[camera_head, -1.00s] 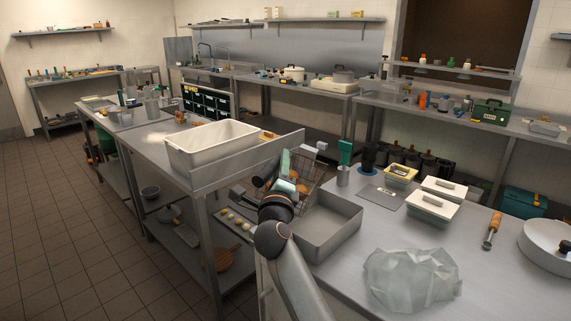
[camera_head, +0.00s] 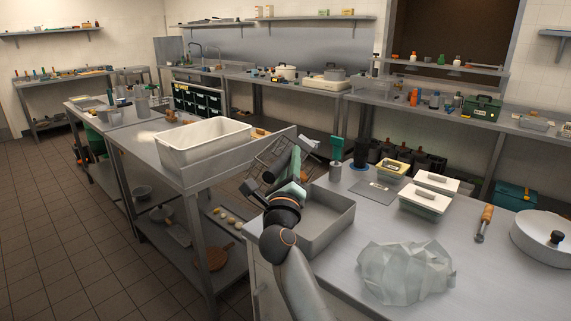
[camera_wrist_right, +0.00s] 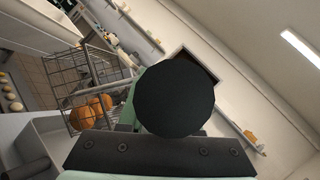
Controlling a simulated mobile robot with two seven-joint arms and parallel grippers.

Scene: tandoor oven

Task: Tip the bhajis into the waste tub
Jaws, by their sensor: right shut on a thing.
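My right gripper (camera_head: 292,182) is shut on the handle of a wire basket (camera_head: 270,155), beside the metal counter and above the grey pan's far left corner. Much of the basket is behind my gripper in the head view. In the right wrist view the basket (camera_wrist_right: 85,82) looks tilted, with orange-brown bhajis (camera_wrist_right: 100,104) inside it. The handle's round dark end (camera_wrist_right: 174,97) fills the middle of that view. The white rectangular tub (camera_head: 203,148), likely the waste tub, stands on the left steel table, left of the basket. My left gripper is out of view.
A grey open pan (camera_head: 326,222) sits right beside my right arm. A crumpled clear bag (camera_head: 405,272), lidded containers (camera_head: 427,198) and a white round pan (camera_head: 543,235) stand on the counter. A raised steel edge (camera_head: 240,163) runs beside the tub.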

